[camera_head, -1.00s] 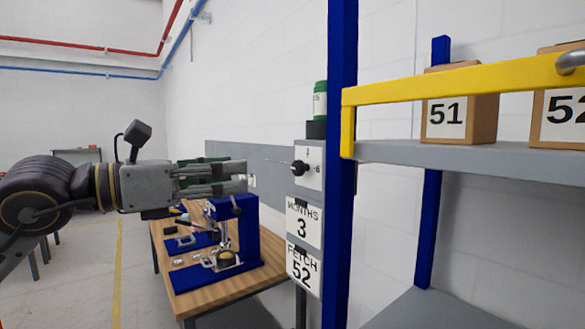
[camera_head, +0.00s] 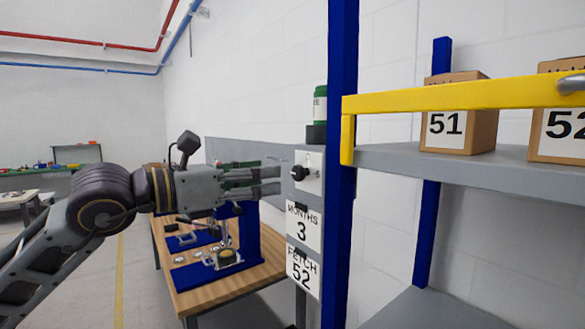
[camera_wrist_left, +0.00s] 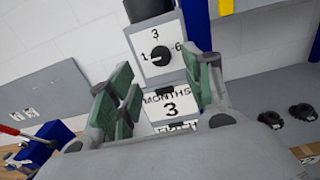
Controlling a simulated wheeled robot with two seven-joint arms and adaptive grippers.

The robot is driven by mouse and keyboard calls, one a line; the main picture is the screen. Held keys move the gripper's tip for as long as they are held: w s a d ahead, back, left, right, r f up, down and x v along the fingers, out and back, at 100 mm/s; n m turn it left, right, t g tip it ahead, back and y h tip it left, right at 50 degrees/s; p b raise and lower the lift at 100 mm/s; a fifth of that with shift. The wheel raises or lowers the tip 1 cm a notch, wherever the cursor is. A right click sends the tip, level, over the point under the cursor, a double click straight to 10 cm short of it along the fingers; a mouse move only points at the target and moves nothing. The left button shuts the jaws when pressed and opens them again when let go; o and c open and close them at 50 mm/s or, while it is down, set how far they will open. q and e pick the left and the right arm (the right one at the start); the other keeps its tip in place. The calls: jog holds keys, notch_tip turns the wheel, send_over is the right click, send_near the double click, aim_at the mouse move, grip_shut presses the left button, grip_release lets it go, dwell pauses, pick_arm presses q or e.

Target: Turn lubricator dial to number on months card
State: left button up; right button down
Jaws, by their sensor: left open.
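The black lubricator dial (camera_head: 299,173) sits on a white plate (camera_head: 316,165) on the post; the wrist view shows the dial (camera_wrist_left: 160,57) with 1, 3 and 6 around it. Its pointer seems to face left, towards the 1, but is small. The months card (camera_head: 303,226) below reads 3; it also shows in the wrist view (camera_wrist_left: 170,108). My left gripper (camera_head: 278,178) is open and level, its fingertips just left of the dial and apart from it. In the wrist view its green-padded fingers (camera_wrist_left: 160,82) frame the dial and card. My right gripper is not in view.
A green canister (camera_head: 320,104) stands above the plate. A FETCH 52 card (camera_head: 302,270) hangs below. The blue rack upright (camera_head: 340,200) and yellow rail (camera_head: 450,93) stand close right, with boxes 51 (camera_head: 460,125) and 52. A wooden bench (camera_head: 230,281) with a blue press lies below my arm.

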aim_at(296, 173)
pick_arm(q)
jog(key=p+x, duration=0.2)
jog(key=x, duration=0.4)
jog(key=shift+d+r, duration=0.1)
jog(key=shift+x, duration=0.8)
jog(key=c, duration=1)
